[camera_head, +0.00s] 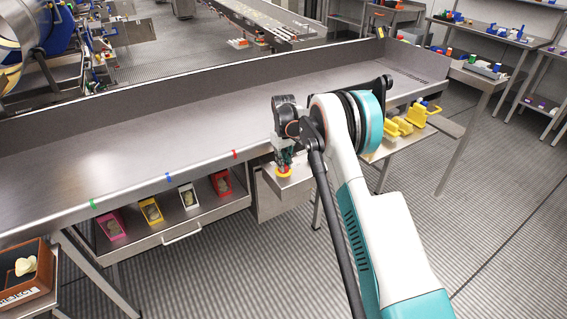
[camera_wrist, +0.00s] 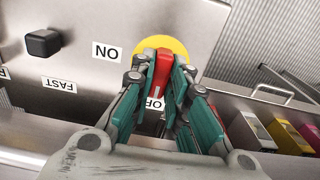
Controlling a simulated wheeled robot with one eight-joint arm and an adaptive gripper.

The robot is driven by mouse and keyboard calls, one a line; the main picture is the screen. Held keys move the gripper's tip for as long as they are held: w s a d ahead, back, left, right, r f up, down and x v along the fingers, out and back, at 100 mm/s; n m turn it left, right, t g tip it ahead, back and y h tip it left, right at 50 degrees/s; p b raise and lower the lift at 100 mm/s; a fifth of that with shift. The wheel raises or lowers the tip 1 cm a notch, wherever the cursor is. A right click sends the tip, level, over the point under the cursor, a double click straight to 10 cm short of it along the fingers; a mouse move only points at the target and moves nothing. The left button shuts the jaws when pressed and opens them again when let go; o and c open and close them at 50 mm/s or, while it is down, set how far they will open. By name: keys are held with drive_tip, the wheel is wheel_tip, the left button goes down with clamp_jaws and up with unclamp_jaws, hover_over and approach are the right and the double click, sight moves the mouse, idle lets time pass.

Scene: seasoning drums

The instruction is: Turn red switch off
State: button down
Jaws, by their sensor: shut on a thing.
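The red switch (camera_wrist: 163,66) sits on a round yellow plate (camera_wrist: 160,43) on a steel panel (camera_wrist: 120,20). My gripper (camera_wrist: 162,78) is shut on the red switch, with a teal finger on each side of it. The ON label (camera_wrist: 107,52) is to the left of the switch. Another label (camera_wrist: 155,103), reading "OF", is partly hidden between my fingers, and the red handle extends towards it. In the head view my gripper (camera_head: 284,158) points down at the yellow plate (camera_head: 284,172); the red handle is mostly hidden there.
A black knob (camera_wrist: 43,42) and a FAST label (camera_wrist: 59,84) are on the same panel. Colored boxes (camera_head: 151,210) stand on a shelf below the long steel trough (camera_head: 150,130). Yellow scoops (camera_head: 397,127) lie on a side shelf right of my arm.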

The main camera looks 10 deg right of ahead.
drive_tip(key=c, duration=1.6)
unclamp_jaws()
drive_tip(key=shift+o, duration=0.2)
wheel_tip(320, 180, up, 12)
